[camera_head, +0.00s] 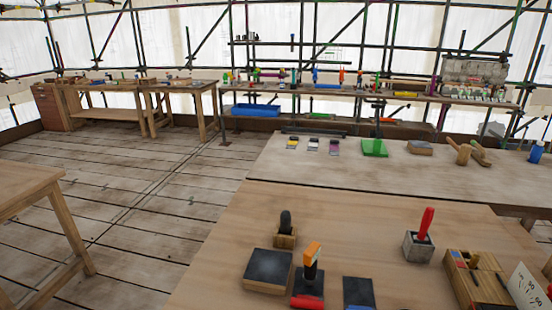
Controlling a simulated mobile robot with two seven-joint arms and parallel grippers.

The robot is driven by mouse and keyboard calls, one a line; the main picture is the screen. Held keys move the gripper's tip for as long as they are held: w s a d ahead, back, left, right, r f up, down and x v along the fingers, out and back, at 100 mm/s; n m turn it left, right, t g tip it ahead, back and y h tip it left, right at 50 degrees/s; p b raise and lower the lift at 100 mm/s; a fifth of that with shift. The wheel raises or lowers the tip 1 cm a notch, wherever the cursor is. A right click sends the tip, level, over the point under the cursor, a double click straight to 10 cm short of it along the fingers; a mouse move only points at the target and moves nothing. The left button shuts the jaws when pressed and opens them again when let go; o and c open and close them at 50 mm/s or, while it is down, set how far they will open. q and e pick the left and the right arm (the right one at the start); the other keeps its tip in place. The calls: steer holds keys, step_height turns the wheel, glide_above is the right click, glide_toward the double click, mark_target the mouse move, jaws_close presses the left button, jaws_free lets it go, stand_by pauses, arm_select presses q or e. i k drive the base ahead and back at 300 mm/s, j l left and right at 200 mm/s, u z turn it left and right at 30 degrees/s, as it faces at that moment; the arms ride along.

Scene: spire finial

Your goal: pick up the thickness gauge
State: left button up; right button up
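On the near wooden table (225,215), an orange and black handheld item (312,258) stands upright on a dark pad (304,286). It may be the thickness gauge, but it is too small to tell for sure. A dark square block (268,268) lies to its left. A red item (306,302) lies in front of it, cut by the bottom edge. Neither of my grippers is in view.
A black-topped tool in a wooden holder (285,238), a red-handled tool in a grey block (420,240) and a wooden box (475,275) stand on the near table. A paler table (350,175) behind holds a green tray (374,148).

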mark_target(312, 254)
steer(key=k+l+u, duration=0.1)
steer(key=l, duration=0.3)
steer(key=k+l+u, duration=0.15)
steer(key=l, duration=0.25)
steer(key=k+l+u, duration=0.1)
steer(key=l, duration=0.25)
steer(key=k+l+u, duration=0.1)
steer(key=k+l, duration=0.2)
